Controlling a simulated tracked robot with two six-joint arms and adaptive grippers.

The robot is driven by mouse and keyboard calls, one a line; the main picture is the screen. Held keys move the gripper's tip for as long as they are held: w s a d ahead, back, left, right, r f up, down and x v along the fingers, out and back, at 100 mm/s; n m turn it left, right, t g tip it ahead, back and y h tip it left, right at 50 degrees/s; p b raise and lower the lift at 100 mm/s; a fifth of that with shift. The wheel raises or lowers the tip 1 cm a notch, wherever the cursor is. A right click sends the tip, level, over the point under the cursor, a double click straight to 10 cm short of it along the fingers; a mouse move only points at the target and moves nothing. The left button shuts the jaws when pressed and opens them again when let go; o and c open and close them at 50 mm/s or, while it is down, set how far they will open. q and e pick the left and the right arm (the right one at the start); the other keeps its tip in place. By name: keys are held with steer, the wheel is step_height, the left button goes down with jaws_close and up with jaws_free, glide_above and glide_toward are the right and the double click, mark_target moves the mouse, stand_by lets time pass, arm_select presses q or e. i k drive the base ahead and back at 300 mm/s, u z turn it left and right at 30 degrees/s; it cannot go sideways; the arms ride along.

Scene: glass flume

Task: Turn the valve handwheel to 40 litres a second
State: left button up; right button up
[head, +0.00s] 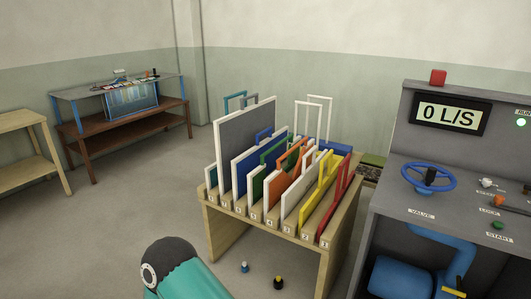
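The blue valve handwheel (409,180) lies on the sloping grey control console (400,205) at the right of the head view, above a label reading VALVE. A dark upright piece stands at its middle or on its rim; I cannot tell which. The display (449,115) above it reads 0 L/S. Neither of my grippers is in view. A teal and black link of my own arm shows at the bottom, well apart from the handwheel.
A wooden rack (231,241) of numbered coloured frames stands left of the console. A green START button (498,225) and a red beacon (438,77) are on the console. Benches stand far left.

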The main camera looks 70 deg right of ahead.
mark_target(429, 176)
steer(key=u, duration=0.3)
steer(key=i, duration=0.2)
steer(key=z, duration=2.5)
steer(key=i, duration=0.15)
steer(key=z, duration=1.45)
steer(key=k, duration=0.3)
steer(key=z, duration=0.55)
steer(key=i, duration=1.4)
steer(key=u, duration=0.45)
